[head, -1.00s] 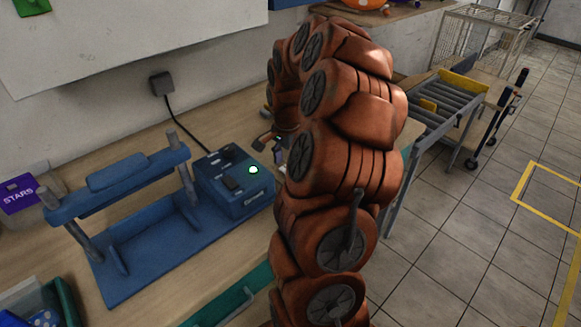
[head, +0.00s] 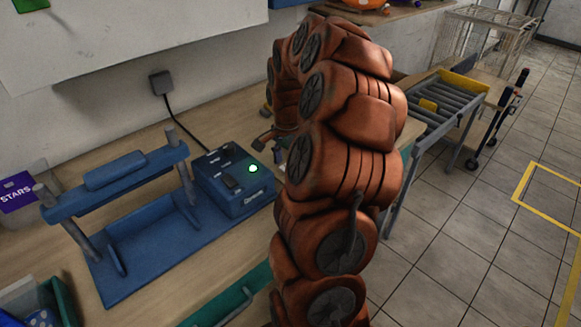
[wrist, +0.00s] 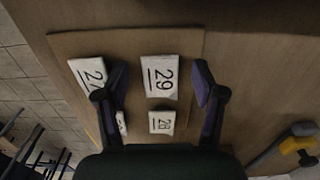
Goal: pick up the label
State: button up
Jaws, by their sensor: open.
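My gripper (wrist: 162,90) is open in the wrist view, with one dark finger on each side of a white label marked 29 (wrist: 159,77). That label lies flat on a brown board (wrist: 186,50), and I cannot tell how high my fingers are above it. A second white label (wrist: 88,72) lies to the left, its number partly covered by the left finger. A smaller label marked 28 (wrist: 161,122) lies below 29. Another small label (wrist: 122,122) is mostly hidden behind the left finger. In the head view my arm hides the labels and most of the gripper.
A blue press (head: 130,215) and a blue control box (head: 235,182) with a lit green button stand on the wooden bench. A yellow and black object (wrist: 300,148) lies right of the board. A roller conveyor (head: 450,95) stands beyond my arm.

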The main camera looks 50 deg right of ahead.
jog(key=shift+c, duration=0.3)
jog(key=c, duration=0.7)
jog(key=shift+r+p, duration=0.2)
jog(key=shift+p, duration=0.15)
